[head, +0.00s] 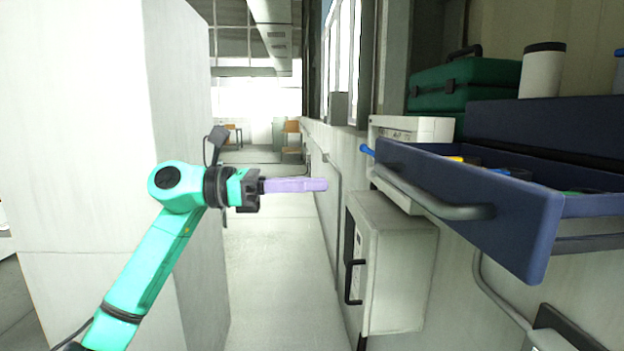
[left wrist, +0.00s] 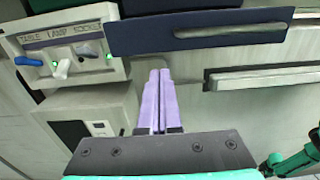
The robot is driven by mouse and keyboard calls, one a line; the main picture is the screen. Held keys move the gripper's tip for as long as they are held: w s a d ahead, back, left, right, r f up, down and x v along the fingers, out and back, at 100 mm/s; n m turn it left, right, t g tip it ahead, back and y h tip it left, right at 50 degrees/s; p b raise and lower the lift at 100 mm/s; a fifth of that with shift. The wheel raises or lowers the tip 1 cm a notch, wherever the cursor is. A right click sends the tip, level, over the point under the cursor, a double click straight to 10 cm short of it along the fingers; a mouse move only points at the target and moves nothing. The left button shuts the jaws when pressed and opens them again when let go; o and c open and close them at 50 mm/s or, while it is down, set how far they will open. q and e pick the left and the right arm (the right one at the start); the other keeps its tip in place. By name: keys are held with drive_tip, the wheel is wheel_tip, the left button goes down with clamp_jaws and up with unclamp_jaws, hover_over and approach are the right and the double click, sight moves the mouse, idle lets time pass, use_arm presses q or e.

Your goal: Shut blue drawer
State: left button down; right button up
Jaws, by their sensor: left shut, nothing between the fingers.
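The blue drawer (head: 455,205) stands pulled out at the right of the head view, with a grey bar handle (head: 440,205) along its front. Several small items lie inside it, mostly hidden by the front. In the left wrist view, the drawer's dark blue front (left wrist: 150,38) and handle cross the top. My left gripper (head: 325,185) has pale purple fingers, shut and empty, to the left of the drawer front and apart from it in the head view. In the left wrist view its fingertips (left wrist: 160,72) point toward the area just below the drawer front. My right gripper does not show.
A white cabinet (head: 400,265) with a black handle is below the drawer. A white switch panel (left wrist: 70,50) with levers, one blue, is beside the drawer. A green case (head: 455,85) and white cup (head: 541,72) stand behind. A pale block (head: 110,120) fills the left; the aisle is clear.

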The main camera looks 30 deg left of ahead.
use_arm(q)
drive_tip(key=p, duration=0.2)
approach(391, 184)
drive_tip(key=d, duration=0.1)
drive_tip(key=p+x, duration=0.1)
drive_tip(key=x, duration=0.2)
drive_tip(key=p+x, duration=0.1)
drive_tip(key=x, duration=0.2)
drive_tip(key=shift+w+a, duration=0.2)
drive_tip(key=shift+w+f, duration=0.1)
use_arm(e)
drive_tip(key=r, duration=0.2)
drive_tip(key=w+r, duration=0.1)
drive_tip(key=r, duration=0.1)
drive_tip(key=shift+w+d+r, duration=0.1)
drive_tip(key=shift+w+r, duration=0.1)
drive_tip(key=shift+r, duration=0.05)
